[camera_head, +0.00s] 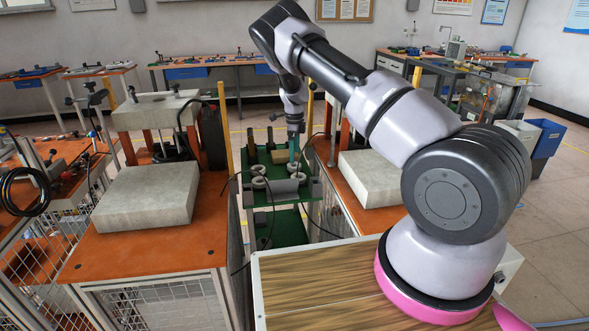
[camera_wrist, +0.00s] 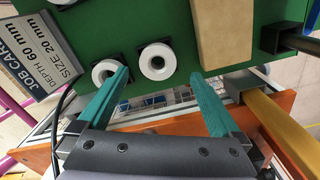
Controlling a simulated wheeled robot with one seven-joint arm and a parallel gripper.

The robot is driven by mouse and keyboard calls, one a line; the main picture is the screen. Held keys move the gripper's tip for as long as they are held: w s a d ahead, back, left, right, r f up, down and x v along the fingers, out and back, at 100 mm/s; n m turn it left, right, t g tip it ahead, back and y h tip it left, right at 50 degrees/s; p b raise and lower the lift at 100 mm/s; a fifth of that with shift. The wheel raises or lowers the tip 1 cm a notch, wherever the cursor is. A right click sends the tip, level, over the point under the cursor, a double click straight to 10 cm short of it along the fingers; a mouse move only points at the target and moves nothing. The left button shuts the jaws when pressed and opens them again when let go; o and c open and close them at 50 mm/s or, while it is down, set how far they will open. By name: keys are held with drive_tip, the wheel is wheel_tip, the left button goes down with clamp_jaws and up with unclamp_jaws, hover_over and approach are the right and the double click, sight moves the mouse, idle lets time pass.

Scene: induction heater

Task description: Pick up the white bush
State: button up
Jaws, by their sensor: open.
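Two white bushes show in the wrist view: a nearer-centre one (camera_wrist: 157,49) and one to its left (camera_wrist: 104,63). Each is a ring with a dark square behind it, on the green board (camera_wrist: 105,25). My gripper (camera_wrist: 161,77) is open, with teal fingers. The nearer-centre bush lies between the fingertips in this picture, just beyond them. The left finger's tip overlaps the edge of the left bush. In the head view, my gripper (camera_head: 295,152) hangs over a green stand holding several pale rings (camera_head: 258,183). I cannot tell whether the fingers touch anything.
A tan block (camera_wrist: 209,30) and a dark bar with a black square (camera_wrist: 275,38) sit right of the bushes. A job card (camera_wrist: 38,55) is at the left. In the head view, orange benches with concrete-like slabs (camera_head: 147,196) flank the green stand, and cables (camera_head: 237,180) hang nearby.

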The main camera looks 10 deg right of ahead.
drive_tip(key=f, duration=0.5)
drive_tip(key=shift+s+d, duration=0.15)
drive_tip(key=shift+s, duration=0.05)
drive_tip(key=shift+r, duration=0.1)
clamp_jaws()
drive_tip(key=shift+r, duration=0.1)
wheel_tip(320, 180, up, 25)
drive_tip(key=shift+r, duration=0.15)
idle(0.8)
